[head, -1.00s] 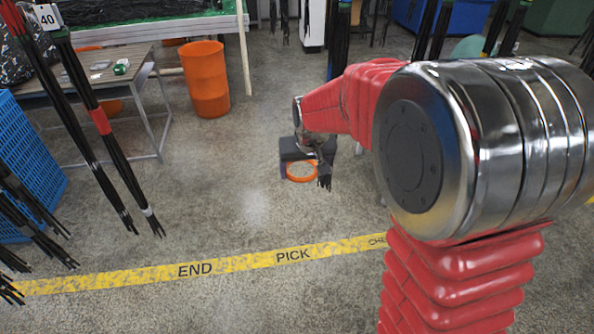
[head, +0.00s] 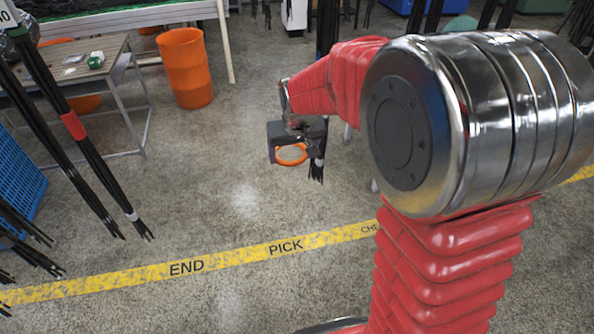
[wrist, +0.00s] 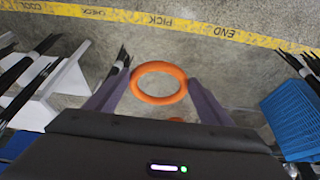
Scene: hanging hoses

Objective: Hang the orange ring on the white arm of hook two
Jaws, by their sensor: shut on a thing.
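The orange ring (head: 291,163) hangs at my gripper (head: 296,142), out over the floor. In the wrist view the ring (wrist: 158,66) lies between the two grey fingers of my gripper (wrist: 158,78), which is shut on it. Most of the ring's outline shows there. A small orange patch below it, at the gripper's body edge, is too covered to identify. I cannot make out a white arm or a label for hook two in either view.
Black hoses (head: 88,155) hang at the left, near a blue crate (head: 22,175). An orange barrel (head: 186,68) and a table (head: 75,70) stand behind. Dark hoses hang just behind my gripper. White frames (wrist: 65,80) stand left in the wrist view. The middle floor is open.

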